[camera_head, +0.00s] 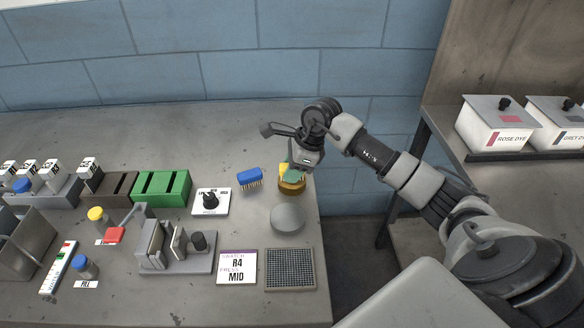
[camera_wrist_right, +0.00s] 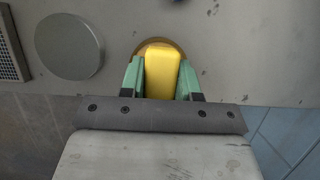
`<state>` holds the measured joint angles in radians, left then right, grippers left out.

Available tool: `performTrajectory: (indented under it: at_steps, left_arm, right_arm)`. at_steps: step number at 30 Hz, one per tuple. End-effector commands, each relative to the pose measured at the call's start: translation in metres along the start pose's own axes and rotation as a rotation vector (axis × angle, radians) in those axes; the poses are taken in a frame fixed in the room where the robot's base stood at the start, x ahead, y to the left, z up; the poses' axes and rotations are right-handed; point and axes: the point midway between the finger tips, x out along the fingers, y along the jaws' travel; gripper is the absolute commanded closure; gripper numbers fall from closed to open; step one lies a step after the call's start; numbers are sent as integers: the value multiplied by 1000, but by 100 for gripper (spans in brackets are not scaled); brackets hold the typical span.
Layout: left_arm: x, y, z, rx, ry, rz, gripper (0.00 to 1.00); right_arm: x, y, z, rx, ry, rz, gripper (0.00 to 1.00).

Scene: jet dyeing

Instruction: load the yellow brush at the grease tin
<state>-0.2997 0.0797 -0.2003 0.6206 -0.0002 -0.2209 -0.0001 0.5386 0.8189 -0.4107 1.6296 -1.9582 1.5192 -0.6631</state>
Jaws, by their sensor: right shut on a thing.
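The yellow brush shows in the right wrist view (camera_wrist_right: 161,75) between the green fingers of my right gripper (camera_wrist_right: 162,80), which is shut on it. In the head view a bit of the yellow brush (camera_head: 283,169) shows beside my right gripper (camera_head: 293,172). The brush is right over the round tan-brown grease tin (camera_head: 292,187), whose rim also shows around the brush in the right wrist view (camera_wrist_right: 158,42). I cannot tell whether the bristles touch the grease. My left gripper is in neither view.
A blue brush (camera_head: 250,178) lies left of the tin. A round grey disc (camera_head: 287,218), a dark mesh pad (camera_head: 290,268) and a card reading R4 MID (camera_head: 237,267) are nearer. The table's right edge is close to the tin. Dye boxes (camera_head: 497,124) stand on another bench at right.

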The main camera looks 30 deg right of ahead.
Motion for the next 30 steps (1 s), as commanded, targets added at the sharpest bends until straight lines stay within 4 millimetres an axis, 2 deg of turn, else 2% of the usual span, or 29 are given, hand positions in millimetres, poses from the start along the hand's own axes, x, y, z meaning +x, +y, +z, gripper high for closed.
performTrajectory:
  at_steps: [30]
  left_arm:
    - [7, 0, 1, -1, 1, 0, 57]
  right_arm:
    - [7, 0, -3, 0, 0, 0, 87]
